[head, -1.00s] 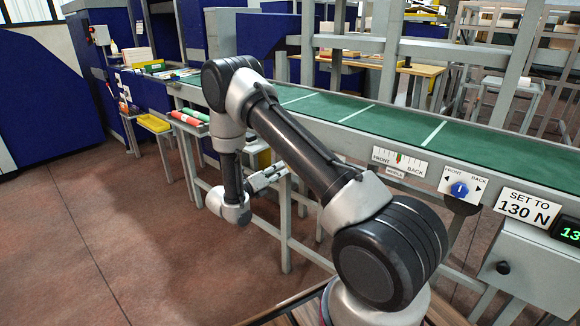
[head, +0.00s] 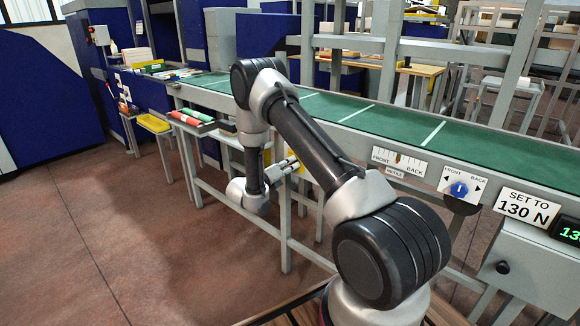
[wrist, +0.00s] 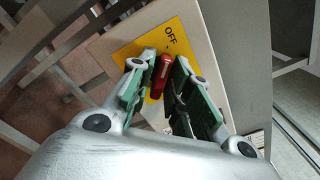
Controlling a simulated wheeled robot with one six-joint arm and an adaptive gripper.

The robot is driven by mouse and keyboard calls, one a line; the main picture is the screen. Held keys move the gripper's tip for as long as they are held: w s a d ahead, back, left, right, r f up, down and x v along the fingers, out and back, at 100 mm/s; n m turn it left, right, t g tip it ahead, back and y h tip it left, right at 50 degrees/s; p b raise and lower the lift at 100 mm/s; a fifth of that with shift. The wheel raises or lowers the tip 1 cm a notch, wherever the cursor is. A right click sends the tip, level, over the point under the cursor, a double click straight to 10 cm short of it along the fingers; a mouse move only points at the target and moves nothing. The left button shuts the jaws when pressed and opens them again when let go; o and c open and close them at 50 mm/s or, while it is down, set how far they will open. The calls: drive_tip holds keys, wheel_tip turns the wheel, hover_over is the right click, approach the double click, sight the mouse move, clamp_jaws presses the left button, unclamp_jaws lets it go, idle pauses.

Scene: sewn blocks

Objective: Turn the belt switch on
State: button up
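The belt switch has a red handle (wrist: 161,76) on a yellow plate (wrist: 185,40) marked OFF, in the wrist view. My gripper (wrist: 166,66) is partly open, with one finger on each side of the red handle. The left finger is very near the handle; I cannot tell whether it touches. A narrow gap shows on the right side. In the head view my gripper (head: 290,164) is beside the belt frame, below the belt's near edge. The red handle is hidden there.
The green belt (head: 385,119) runs above my gripper. Grey frame legs stand close to my gripper. Open floor (head: 110,240) lies to the left.

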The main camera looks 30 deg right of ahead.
drive_tip(key=shift+d, duration=0.1)
clamp_jaws()
drive_tip(key=shift+m, duration=8.9)
